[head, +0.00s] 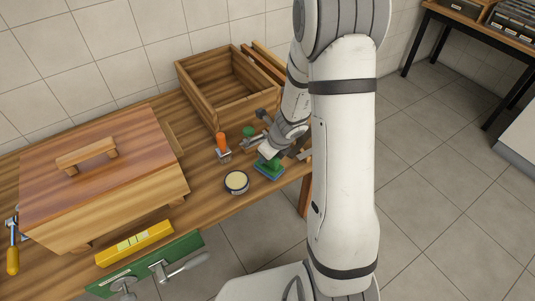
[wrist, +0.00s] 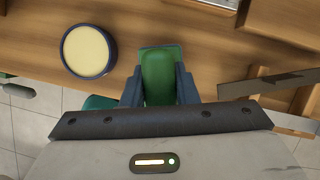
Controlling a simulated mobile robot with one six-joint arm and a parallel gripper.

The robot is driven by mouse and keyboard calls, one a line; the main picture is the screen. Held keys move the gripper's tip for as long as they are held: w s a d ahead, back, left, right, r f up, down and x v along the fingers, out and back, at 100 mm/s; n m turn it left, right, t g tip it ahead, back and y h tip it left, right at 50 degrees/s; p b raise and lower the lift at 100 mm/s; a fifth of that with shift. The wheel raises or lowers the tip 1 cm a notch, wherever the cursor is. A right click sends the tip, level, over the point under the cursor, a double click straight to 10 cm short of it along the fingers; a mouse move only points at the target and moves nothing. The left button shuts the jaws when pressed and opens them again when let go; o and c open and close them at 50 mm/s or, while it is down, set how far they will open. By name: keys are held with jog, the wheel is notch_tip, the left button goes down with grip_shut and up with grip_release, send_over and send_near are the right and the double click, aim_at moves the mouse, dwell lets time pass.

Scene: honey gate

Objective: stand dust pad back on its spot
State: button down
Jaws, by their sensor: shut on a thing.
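The dust pad (head: 268,174) has a green grip on a flat blue-green base. It is near the right end of the wooden bench, close to the front edge. My gripper (head: 275,157) comes down over it and is shut on its green grip. In the wrist view the green grip (wrist: 160,78) sits between the two dark blue-grey fingers. I cannot tell whether the base touches the bench or hangs just above it. Its spot is not clearly visible.
A round tin with a cream top (head: 236,182) stands left of the pad. An orange-handled tool (head: 222,146) and a green-knobbed item (head: 249,132) stand behind. An open wooden box (head: 205,98) is at the back. A lidded wooden box (head: 100,175) and yellow level (head: 134,244) are left.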

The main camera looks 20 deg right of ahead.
jog(key=shift+f+b, duration=1)
dwell(0.3)
jog(key=c, duration=1.1)
grip_release()
jog(key=shift+o, duration=0.2)
jog(key=shift+r, duration=0.1)
jog(key=shift+p+v, duration=3)
jog(key=shift+v, duration=0.95)
